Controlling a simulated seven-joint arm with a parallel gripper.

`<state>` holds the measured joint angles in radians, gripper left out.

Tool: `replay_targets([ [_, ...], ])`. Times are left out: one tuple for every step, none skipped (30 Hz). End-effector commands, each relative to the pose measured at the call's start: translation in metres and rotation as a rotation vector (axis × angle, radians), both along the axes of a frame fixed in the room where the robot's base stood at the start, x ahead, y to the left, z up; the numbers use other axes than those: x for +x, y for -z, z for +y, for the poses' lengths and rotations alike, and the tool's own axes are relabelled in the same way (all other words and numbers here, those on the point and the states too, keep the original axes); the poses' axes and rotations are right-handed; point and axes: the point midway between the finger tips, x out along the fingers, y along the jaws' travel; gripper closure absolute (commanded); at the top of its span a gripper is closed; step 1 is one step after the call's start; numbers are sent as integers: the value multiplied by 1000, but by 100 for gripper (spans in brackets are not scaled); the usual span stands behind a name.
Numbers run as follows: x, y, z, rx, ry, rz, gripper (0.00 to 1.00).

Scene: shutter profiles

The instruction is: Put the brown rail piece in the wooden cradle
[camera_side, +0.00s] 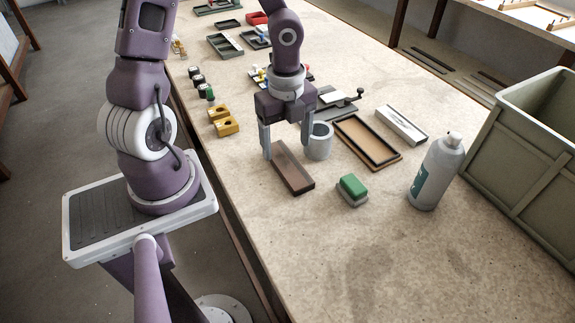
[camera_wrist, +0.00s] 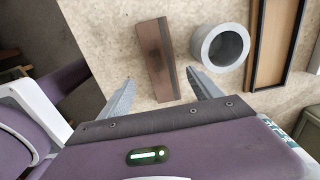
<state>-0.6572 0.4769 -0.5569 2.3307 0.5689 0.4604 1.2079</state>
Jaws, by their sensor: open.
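The brown rail piece (camera_side: 292,170) lies flat on the bench, a long block with a darker strip along one side. It also shows in the wrist view (camera_wrist: 155,62). My gripper (camera_side: 287,146) is open and empty, with its fingers pointing down near the rail's far end in the side view. In the wrist view the fingertips (camera_wrist: 160,82) are apart, on either side of the rail's near end. I cannot tell their exact height. The wooden cradle (camera_side: 367,141), a shallow dark-rimmed tray with a tan floor, lies empty to the right; the wrist view shows part of it (camera_wrist: 276,45).
A grey cup (camera_side: 319,145) stands close to the right finger, between rail and cradle. A green-topped sponge (camera_side: 352,188), a spray can (camera_side: 437,172), a white-grey box (camera_side: 401,125) and a green crate (camera_side: 525,140) lie rightward. Yellow blocks (camera_side: 224,121) are left. The front bench is clear.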

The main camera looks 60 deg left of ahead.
Motion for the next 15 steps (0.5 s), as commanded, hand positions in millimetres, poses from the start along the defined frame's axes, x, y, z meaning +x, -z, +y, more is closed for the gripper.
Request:
replay_targets([
  [-1,7,-1,0,4,5,26],
  [0,12,-1,-1,4,5,26],
  [1,18,0,0,3,5,26],
  [1,24,0,0,4,7,26],
  [2,31,0,0,2,6,26],
  [3,38,1,1,3,7,26],
  [3,44,1,1,2,7,26],
  [4,49,1,1,1,5,26],
  [4,54,1,2,0,5,26],
  [4,56,2,2,0,4,26],
  [4,58,2,2,-1,4,26],
  [4,59,2,3,-3,3,26],
  [4,59,2,3,-4,2,26],
  [4,59,2,3,-4,2,26],
  [4,59,2,3,-5,1,26],
])
